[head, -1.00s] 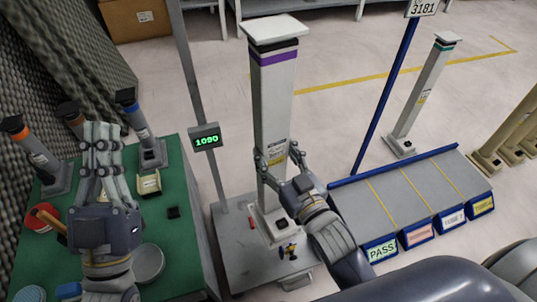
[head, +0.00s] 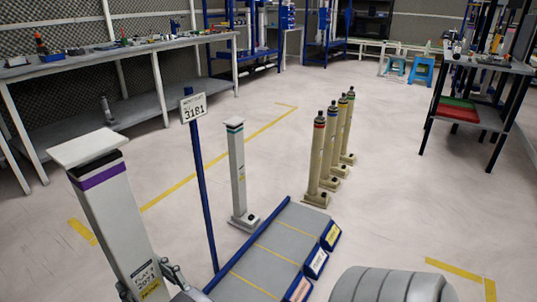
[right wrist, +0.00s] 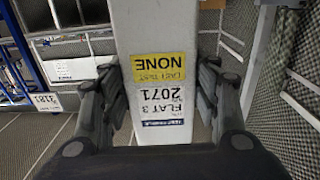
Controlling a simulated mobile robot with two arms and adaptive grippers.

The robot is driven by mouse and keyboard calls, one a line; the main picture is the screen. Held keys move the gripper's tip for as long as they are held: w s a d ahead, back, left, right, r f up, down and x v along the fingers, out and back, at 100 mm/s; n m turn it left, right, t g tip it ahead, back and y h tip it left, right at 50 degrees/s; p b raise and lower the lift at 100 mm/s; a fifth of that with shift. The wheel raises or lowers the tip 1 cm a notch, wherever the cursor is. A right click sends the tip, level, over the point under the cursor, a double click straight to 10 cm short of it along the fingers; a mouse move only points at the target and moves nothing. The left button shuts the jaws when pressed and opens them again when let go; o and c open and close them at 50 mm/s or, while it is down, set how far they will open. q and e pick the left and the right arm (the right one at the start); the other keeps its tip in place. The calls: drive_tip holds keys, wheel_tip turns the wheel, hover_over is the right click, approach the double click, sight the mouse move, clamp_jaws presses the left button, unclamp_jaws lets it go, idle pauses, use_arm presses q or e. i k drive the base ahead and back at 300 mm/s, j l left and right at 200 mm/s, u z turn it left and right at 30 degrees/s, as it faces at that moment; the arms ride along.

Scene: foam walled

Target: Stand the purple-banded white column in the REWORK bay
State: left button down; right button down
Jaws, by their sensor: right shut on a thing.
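The purple-banded white column (head: 118,215) is at the lower left of the head view, with a flat white cap and a black and a purple band below it. My right gripper (head: 150,281) is shut on its shaft near the labels. In the right wrist view the fingers (right wrist: 163,88) flank the column (right wrist: 160,28), whose labels read upside down "NONE" and "FLAT 3 2071". The column's base is out of view. The grey bay platform (head: 278,237) with yellow dividers lies right of it. Its bay tags are too small to read surely. My left gripper is out of view.
A blue post with sign 3181 (head: 194,108) stands between the held column and the platform. A teal-banded column (head: 238,175) stands behind the platform; several tan columns (head: 316,160) stand beyond it. Open floor lies further back. A workbench (head: 130,46) is at the back left.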

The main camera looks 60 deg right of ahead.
sight(263, 267)
drive_tip(key=k+l, duration=0.1)
drive_tip(key=l, duration=0.35)
drive_tip(key=k+l, duration=0.15)
drive_tip(key=l, duration=0.25)
drive_tip(key=k+l, duration=0.1)
drive_tip(key=l, duration=0.35)
drive_tip(key=k+l, duration=0.1)
drive_tip(key=l, duration=0.3)
drive_tip(key=k+l, duration=0.15)
drive_tip(key=l, duration=0.3)
drive_tip(key=k+l, duration=0.1)
drive_tip(key=l, duration=0.3)
